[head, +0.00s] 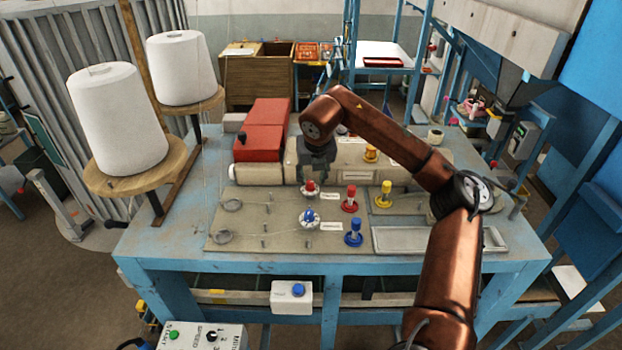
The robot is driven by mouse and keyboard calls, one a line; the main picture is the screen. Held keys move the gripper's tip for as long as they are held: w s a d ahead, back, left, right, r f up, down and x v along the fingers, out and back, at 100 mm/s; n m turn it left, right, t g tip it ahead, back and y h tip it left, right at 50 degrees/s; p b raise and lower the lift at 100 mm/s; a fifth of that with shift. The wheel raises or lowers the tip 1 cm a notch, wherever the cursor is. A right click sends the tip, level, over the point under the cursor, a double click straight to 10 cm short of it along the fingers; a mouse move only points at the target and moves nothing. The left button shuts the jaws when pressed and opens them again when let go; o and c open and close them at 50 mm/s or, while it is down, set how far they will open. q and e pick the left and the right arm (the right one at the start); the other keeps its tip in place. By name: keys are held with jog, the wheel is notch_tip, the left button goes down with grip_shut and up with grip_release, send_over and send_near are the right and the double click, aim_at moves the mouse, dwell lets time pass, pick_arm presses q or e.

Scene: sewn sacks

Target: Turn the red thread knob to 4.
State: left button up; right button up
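The red thread knob (310,186) sits on a pale round dial on the beige plate, left of a small white label. The dial's numbers are too small to read, so its setting cannot be told. My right gripper (314,178) points down just above and behind the red knob. Whether its fingers touch the knob, or how far apart they are, I cannot tell. My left gripper is not in view.
A blue knob (309,215) sits on a similar dial in front. A red post (350,198), a blue post (353,233) and a yellow post (385,192) stand to the right. Large white thread cones (117,120) stand at left. A metal tray (425,240) lies at right.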

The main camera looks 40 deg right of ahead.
jog(key=shift+s+d+r, duration=0.1)
jog(key=shift+s+r, duration=0.2)
jog(key=shift+r, duration=0.4)
jog(key=shift+s+d+r+p, duration=0.1)
jog(key=shift+s+r+p, duration=0.15)
jog(key=shift+r, duration=0.4)
jog(key=shift+s+r+p, duration=0.2)
jog(key=shift+r, duration=0.4)
jog(key=shift+s+d+r, duration=0.1)
jog(key=shift+s+r, duration=0.25)
jog(key=shift+r, duration=0.45)
jog(key=shift+s+d+r, duration=0.1)
jog(key=shift+s+r, duration=0.25)
jog(key=shift+r, duration=0.4)
jog(key=v, duration=1.2)
